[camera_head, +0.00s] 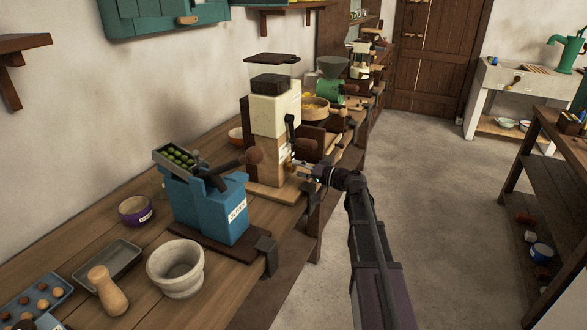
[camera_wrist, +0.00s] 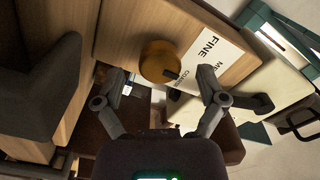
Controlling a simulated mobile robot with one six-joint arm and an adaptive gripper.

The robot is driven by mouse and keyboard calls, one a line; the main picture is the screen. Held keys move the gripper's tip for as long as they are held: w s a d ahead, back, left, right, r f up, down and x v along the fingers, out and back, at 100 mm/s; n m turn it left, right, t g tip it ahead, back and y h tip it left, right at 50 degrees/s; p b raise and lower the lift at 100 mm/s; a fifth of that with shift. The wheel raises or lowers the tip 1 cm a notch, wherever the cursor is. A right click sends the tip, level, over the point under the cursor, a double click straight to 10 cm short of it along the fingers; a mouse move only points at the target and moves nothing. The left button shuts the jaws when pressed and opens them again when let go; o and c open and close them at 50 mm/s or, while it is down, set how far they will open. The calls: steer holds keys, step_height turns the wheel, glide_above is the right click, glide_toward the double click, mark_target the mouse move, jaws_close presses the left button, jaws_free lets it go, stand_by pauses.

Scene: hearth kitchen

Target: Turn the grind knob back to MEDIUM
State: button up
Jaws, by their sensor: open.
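The grinder (camera_head: 275,115), cream above and wooden below, stands on the bench in the head view. In the wrist view its round brass grind knob (camera_wrist: 158,58) sits on the wooden face, with a dark pointer mark at its lower right edge. A white label (camera_wrist: 208,52) beside it reads FINE, then a partly hidden word starting with M, then COARSE. The pointer appears to face the COARSE end. My gripper (camera_wrist: 161,75) is open, with one finger on each side of the knob in the picture. I cannot tell whether either finger touches it.
A blue box-shaped device (camera_head: 212,205) with a lever and a tray of green fruit stands nearer on the bench. A green grinder (camera_head: 331,88) and a wooden bowl (camera_head: 314,107) are behind. The floor (camera_head: 430,200) right of the bench is clear.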

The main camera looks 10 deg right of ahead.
steer(key=v, duration=0.9)
steer(key=shift+s+d, duration=0.25)
steer(key=shift+d, duration=0.05)
